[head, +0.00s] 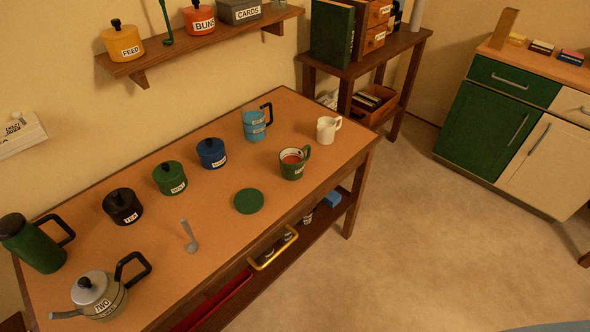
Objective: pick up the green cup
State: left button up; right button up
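The green cup (291,171) stands upright on the wooden desk (215,226), towards its right end and near the front edge. It has a green handle at its upper right, a pale label on its front and something reddish-brown inside. A flat green disc (248,201) lies on the desk to its lower left, apart from it. Neither of my grippers shows in the head view.
The floor at right is clear.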

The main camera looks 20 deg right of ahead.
aim_at(293, 160)
jog(key=k, duration=0.5)
jog(key=z, duration=1.15)
jog(key=i, duration=1.05)
jog(key=u, duration=2)
